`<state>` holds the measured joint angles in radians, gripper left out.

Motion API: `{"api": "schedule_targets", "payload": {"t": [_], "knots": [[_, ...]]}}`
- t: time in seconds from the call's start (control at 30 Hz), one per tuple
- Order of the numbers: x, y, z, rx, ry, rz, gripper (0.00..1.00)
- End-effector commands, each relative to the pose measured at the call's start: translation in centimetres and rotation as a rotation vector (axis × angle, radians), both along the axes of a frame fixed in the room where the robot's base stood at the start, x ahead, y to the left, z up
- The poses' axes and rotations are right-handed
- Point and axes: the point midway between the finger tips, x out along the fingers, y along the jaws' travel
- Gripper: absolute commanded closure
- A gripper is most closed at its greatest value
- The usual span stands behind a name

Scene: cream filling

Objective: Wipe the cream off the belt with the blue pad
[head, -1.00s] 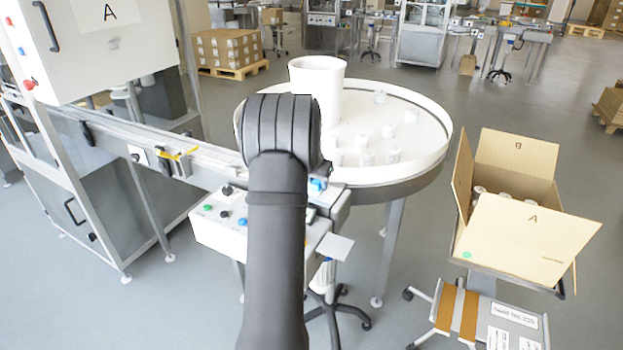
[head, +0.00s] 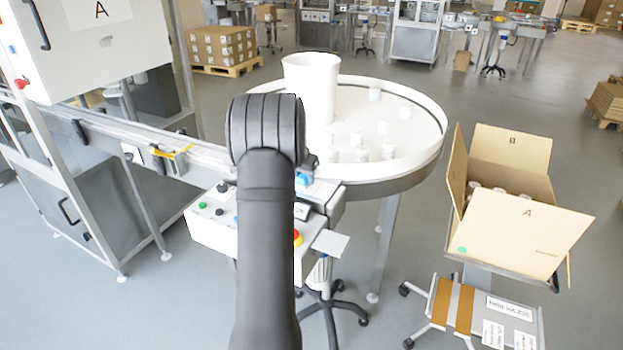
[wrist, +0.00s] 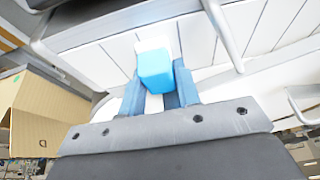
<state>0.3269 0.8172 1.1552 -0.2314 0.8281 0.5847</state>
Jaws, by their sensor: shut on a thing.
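The blue pad (wrist: 155,70) is a light blue block in the wrist view. It sits between the two blue fingers of my gripper (wrist: 158,92), which is shut on it. Beyond the pad lies a white slatted surface (wrist: 105,65) with metal rails; I cannot tell whether the pad touches it. A pale patch shows just past the pad, but I cannot tell whether it is cream.
A round white table (head: 425,150) carries a white bucket (head: 311,90) and several small jars (head: 361,155). A control box (head: 212,215) with buttons stands beside my arm. An open carton (head: 525,230) of jars is at right. A metal rail (wrist: 222,35) crosses close to my gripper.

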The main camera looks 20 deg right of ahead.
Motion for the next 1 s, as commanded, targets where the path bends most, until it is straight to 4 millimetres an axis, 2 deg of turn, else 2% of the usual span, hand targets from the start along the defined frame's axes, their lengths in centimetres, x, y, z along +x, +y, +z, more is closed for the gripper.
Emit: {"api": "schedule_targets", "payload": {"t": [0.1,0.7,1.0], "knots": [[0.0,-0.1,2.3,-0.002,-0.005,-0.001,0.91],[-0.1,-0.1,7.3,0.000,-0.003,-0.001,0.91],[-0.1,-0.1,8.1,0.000,-0.001,-0.001,0.91]]}}
